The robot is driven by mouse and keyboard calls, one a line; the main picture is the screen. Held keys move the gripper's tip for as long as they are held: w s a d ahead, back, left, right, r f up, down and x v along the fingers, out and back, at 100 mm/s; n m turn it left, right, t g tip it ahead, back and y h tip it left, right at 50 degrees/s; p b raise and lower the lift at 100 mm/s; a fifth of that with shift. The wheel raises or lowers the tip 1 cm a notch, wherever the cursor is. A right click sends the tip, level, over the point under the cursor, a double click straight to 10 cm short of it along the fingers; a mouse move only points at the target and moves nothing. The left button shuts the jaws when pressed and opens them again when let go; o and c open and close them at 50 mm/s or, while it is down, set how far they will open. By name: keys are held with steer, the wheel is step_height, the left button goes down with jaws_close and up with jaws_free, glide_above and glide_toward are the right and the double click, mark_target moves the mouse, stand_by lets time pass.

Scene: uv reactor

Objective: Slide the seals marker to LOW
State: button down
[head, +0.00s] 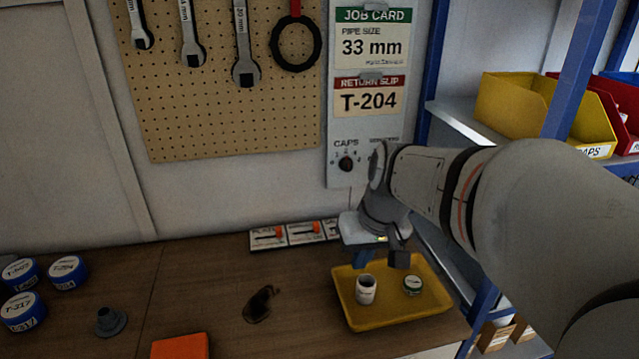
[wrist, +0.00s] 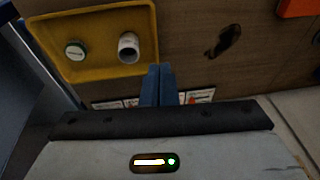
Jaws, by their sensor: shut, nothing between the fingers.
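A row of white slider cards stands at the back of the bench, each with an orange marker on a dark track. The left card (head: 268,237) and the middle card (head: 306,233) show in the head view, and a third card (head: 331,229) is partly hidden by my arm. Their lettering is too small to tell which is seals. My gripper (head: 399,259) is shut and empty, pointing down above the yellow tray, right of the cards. In the wrist view the closed fingertips (wrist: 158,72) overlap the card row, with cards (wrist: 199,96) on both sides.
The yellow tray (head: 398,318) holds a white cup (head: 366,290) and a small round tin (head: 412,285). A blue shelf post (head: 575,70) stands at right.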

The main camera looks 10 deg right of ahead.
steer(key=w+d+f+t+y, duration=0.1)
steer(key=w+d+f, duration=0.2)
steer(key=w+d, duration=0.45)
steer(key=w+d+f+n+y+b, duration=0.1)
steer(key=w+d+f+y, duration=0.2)
steer(key=w, duration=0.8)
steer(key=w+d+f+t, duration=0.1)
steer(key=w+d+f, duration=0.2)
steer(key=w+d, duration=0.55)
steer(key=x, duration=0.3)
steer(key=a+p+x, duration=0.1)
steer(key=x, duration=0.3)
steer(key=r+x, duration=0.1)
steer(key=x, duration=0.3)
steer(key=shift+w+a+p, duration=0.1)
steer(key=shift+w+p, duration=0.2)
steer(key=shift+p, duration=0.05)
